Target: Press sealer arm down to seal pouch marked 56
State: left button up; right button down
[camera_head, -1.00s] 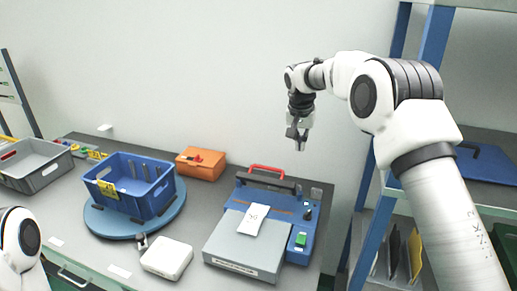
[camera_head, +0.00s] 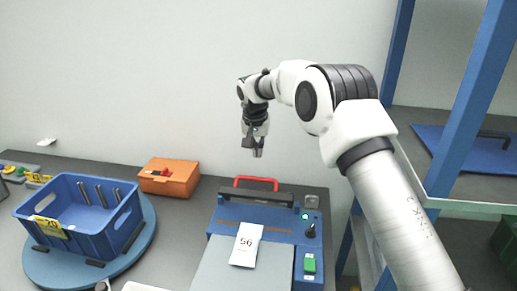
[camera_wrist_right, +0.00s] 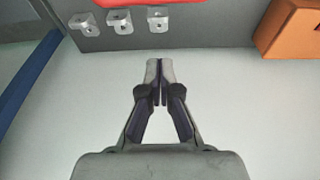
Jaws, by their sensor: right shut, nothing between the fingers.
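The sealer (camera_head: 222,215) is a blue machine with a grey plate in front. Its sealer arm, a dark bar (camera_head: 262,195) with a red handle (camera_head: 256,179), lies across the back; its exact tilt is hard to tell. The white pouch (camera_head: 246,246), its mark 56 upside down, lies on the plate with its far end at the sealer's front strip. My right gripper (camera_head: 257,152) is shut and empty, pointing down in the air above the red handle. The right wrist view shows its closed fingertips (camera_wrist_right: 159,63) and a red part (camera_wrist_right: 147,3), probably the handle. My left gripper is out of view.
A blue crate (camera_head: 60,240) stands on a round turntable (camera_head: 55,272) at left. An orange box (camera_head: 168,177) stands left of the sealer; it also shows in the wrist view (camera_wrist_right: 292,28). Shelving with a blue post (camera_head: 470,110) stands at right.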

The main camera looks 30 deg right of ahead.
aim_at(258, 192)
notch_tip(258, 192, down, 6)
jog(key=s+a+p, duration=0.1)
jog(key=s+p, duration=0.1)
jog(key=p, duration=0.1)
jog(key=shift+s+a+r, duration=0.2)
jog(key=shift+s+a, duration=0.1)
jog(key=shift+a, duration=0.05)
